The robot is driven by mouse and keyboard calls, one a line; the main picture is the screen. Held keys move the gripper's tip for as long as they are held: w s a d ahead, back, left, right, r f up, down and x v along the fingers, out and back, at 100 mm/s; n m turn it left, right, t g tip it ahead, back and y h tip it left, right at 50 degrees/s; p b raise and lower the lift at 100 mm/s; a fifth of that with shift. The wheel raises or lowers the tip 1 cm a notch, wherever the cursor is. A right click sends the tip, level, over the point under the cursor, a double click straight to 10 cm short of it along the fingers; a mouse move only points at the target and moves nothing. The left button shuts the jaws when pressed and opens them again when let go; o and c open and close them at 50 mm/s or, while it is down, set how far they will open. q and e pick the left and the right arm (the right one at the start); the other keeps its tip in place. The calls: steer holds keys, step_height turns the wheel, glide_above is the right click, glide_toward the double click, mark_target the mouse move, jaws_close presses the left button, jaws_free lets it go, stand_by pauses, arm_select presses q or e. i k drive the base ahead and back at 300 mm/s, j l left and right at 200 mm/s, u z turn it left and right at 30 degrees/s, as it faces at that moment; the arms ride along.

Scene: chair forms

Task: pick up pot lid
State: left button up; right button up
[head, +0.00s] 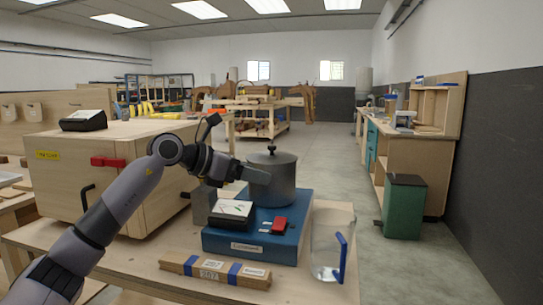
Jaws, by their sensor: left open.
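A dark grey pot (272,184) stands on a blue box on the wooden table. Its pot lid (272,158) sits on top, with a black knob in the middle. My left arm comes in from the left, and its gripper (254,175) is at the left side of the pot, a little below the lid's rim. The gripper is open, with nothing seen between its fingers. I cannot tell whether it touches the pot. My right gripper is not in view.
The blue box (255,245) also bears a small black device (231,213) and a red item (279,225). A clear container with a blue handle (328,257) stands at the table's right. A labelled wooden bar (214,271) lies in front. A large wooden box (75,170) stands left.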

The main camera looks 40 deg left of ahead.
mark_target(272, 158)
steer(key=i+j, duration=0.35)
steer(key=j, duration=0.2)
steer(key=i+j, duration=0.4)
steer(key=j, duration=0.1)
